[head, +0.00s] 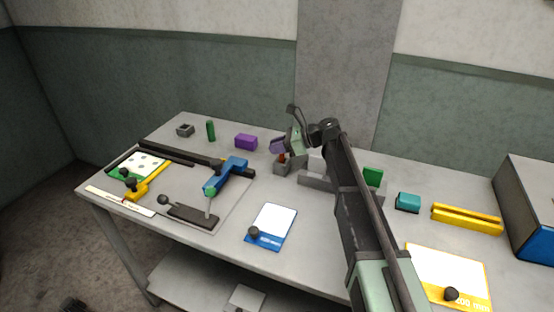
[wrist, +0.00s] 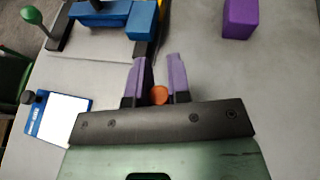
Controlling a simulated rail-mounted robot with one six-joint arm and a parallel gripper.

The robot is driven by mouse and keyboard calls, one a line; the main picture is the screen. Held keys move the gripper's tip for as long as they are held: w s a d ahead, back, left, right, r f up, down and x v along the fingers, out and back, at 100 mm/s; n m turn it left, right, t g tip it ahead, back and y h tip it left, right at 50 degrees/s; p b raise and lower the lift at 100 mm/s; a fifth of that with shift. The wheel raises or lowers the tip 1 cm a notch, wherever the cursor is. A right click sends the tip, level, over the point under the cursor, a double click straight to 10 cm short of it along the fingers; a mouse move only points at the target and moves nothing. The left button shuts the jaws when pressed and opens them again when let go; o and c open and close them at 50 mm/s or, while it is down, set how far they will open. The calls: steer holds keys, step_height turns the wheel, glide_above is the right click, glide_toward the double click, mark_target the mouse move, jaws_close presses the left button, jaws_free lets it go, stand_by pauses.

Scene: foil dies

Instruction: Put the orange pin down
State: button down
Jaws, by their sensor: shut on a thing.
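The orange pin (head: 282,158) is between the purple fingers of my gripper (head: 279,147), which is shut on it. In the wrist view the pin's round orange end (wrist: 159,95) shows between the fingers (wrist: 158,66), close to the dark palm bar. In the head view the pin's lower end is at a small grey block (head: 284,169) on the table. I cannot tell whether the pin is in the block or just above or in front of it. The fingers hide part of the pin.
A purple block (head: 246,142), a green pin (head: 211,131) and a grey socket block (head: 185,130) stand to the left. A blue clamp-like tool (head: 226,174) sits on the fixture. A blue-edged card (head: 272,226) lies in front. Teal (head: 408,202) and yellow (head: 466,218) blocks are right.

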steer(key=shift+f, duration=0.95)
steer(key=shift+r, duration=0.3)
steer(key=shift+f, duration=0.3)
steer(key=c, duration=1.1)
jaws_free()
steer(key=shift+r, duration=0.1)
steer(key=shift+r+p, duration=0.3)
steer(key=shift+r, duration=0.05)
steer(key=p+v, duration=0.4)
steer(key=v, duration=0.7)
steer(key=shift+s+d, duration=0.1)
steer(key=shift+d, duration=0.4)
